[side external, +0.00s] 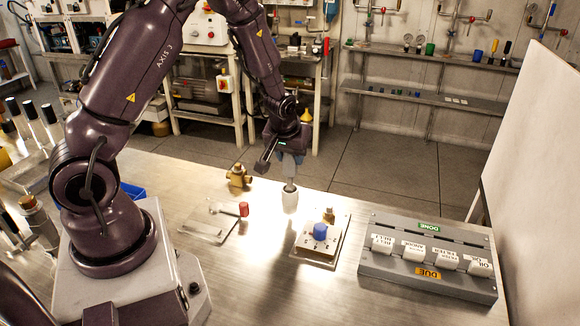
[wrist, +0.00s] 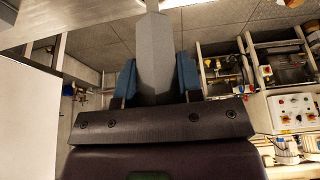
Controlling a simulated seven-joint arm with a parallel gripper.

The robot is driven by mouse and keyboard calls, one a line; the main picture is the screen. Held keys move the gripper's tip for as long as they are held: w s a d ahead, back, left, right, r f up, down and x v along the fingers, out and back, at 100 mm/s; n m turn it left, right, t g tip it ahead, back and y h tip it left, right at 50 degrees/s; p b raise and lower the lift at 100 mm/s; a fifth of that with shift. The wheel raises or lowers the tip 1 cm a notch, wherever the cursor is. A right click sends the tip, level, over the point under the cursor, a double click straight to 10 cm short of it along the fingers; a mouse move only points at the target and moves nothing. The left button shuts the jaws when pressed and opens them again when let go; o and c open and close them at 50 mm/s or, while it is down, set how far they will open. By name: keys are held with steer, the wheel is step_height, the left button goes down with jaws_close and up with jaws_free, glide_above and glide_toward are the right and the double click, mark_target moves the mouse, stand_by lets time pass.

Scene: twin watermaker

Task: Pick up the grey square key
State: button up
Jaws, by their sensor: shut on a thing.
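In the wrist view the key (wrist: 154,55) is a grey bar between the two blue fingers, reaching up towards the top edge. My gripper (wrist: 155,82) is shut on it there. The key's lower end appears above the metal bench; the exact gap is hard to tell.
A plate with a blue knob (side external: 324,242) and a brass fitting stands just right of the key. A grey rack (side external: 430,290) with white tags lies further right. A brass valve (side external: 238,175) and a clear plate with a red cap (side external: 243,209) are to the left.

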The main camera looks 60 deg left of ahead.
steer(key=shift+r, duration=0.15)
steer(key=shift+r, duration=0.6)
steer(key=s+d+r, duration=0.6)
steer(key=s+r, duration=0.5)
steer(key=s, duration=0.1)
steer(key=shift+s+r, duration=0.3)
steer(key=shift+s, duration=0.1)
